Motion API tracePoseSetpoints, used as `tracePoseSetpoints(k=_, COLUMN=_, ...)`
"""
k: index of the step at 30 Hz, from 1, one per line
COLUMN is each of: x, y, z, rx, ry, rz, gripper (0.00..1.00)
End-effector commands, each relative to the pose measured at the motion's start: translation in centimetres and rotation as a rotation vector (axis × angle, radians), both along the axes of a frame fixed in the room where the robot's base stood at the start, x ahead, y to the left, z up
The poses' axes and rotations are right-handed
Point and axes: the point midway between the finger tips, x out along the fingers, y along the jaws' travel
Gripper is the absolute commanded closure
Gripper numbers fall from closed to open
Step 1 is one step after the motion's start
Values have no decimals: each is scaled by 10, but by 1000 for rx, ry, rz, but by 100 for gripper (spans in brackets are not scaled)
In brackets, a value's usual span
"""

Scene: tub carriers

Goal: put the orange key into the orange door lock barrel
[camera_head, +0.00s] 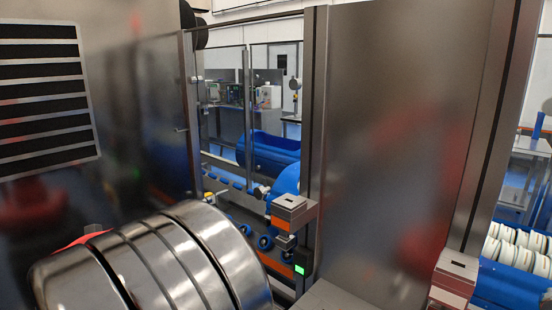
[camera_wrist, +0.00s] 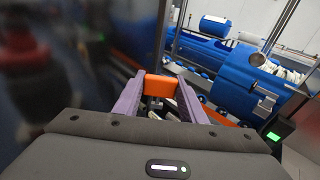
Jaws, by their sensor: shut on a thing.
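In the wrist view my gripper (camera_wrist: 161,88) has two purple fingers shut on an orange block-like piece, which I take to be the orange key (camera_wrist: 160,84). Its front end is hidden. In the head view a metal lock box (camera_head: 291,204) with a dark slot on top and an orange band sits on the door post. I take it to be the orange door lock barrel. A similar box (camera_head: 457,268) with a reddish band stands at the lower right. My gripper and the key do not show in the head view. The key appears apart from any lock.
Large metal door panels (camera_head: 400,130) flank an open gap. Blue tubs (camera_head: 268,152) on a conveyor show behind it, also in the wrist view (camera_wrist: 250,82). A green light (camera_head: 300,269) is below the lock box. A dark panel fills the wrist view's left.

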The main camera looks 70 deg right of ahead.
Motion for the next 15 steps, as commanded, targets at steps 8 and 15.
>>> tracePoseSetpoints(k=8, x=-82, y=-75, z=50, rx=-2, ry=-5, rz=-226, gripper=87)
tracePoseSetpoints(k=15, x=-161, y=-122, z=91, rx=-3, ry=-5, rz=-402, gripper=87)
